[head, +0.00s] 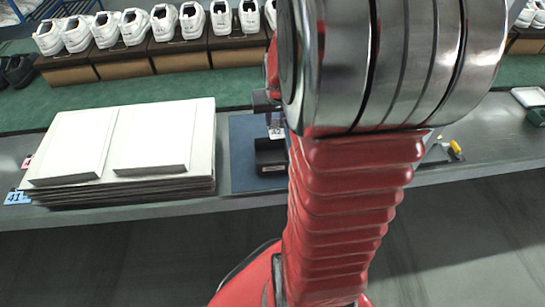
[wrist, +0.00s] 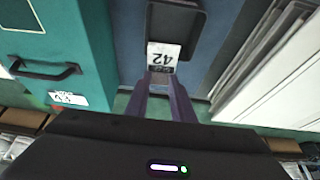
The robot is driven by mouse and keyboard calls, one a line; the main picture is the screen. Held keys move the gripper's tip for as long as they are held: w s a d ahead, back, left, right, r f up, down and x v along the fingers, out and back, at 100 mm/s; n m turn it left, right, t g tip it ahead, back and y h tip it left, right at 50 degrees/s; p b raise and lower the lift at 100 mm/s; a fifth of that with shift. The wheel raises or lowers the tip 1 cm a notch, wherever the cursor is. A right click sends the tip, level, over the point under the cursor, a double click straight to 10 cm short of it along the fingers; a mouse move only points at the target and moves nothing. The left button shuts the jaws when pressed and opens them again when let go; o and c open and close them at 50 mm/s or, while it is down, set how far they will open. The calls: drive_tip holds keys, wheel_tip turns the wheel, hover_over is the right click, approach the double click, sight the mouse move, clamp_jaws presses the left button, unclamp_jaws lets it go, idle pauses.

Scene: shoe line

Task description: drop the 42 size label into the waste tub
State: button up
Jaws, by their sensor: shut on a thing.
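The white label printed 42 (wrist: 163,56) is pinched at the tips of my gripper (wrist: 162,78) in the wrist view. It is small and pale below my gripper (head: 275,119) in the head view. A small black open-topped container (wrist: 176,14) is beside the label in the wrist view. It stands on the blue mat in the head view, where the container (head: 271,158) is just below the label. I cannot tell whether the label touches it, or whether this container is the waste tub. My arm hides the table to its right.
Stacked white boards (head: 130,148) lie left of the blue mat (head: 243,140), with a blue 41 label (head: 17,198) at their left. White shoes (head: 135,25) stand on boxes behind. A teal block with a black handle (wrist: 60,30) is at left in the wrist view.

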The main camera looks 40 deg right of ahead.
drive_tip(key=shift+f, duration=1.25)
drive_tip(key=o, duration=1.1)
drive_tip(key=shift+c, duration=0.2)
drive_tip(key=shift+r, duration=0.1)
drive_tip(key=v, duration=1.3)
drive_tip(key=shift+s+r, duration=0.2)
drive_tip(key=shift+r, duration=0.1)
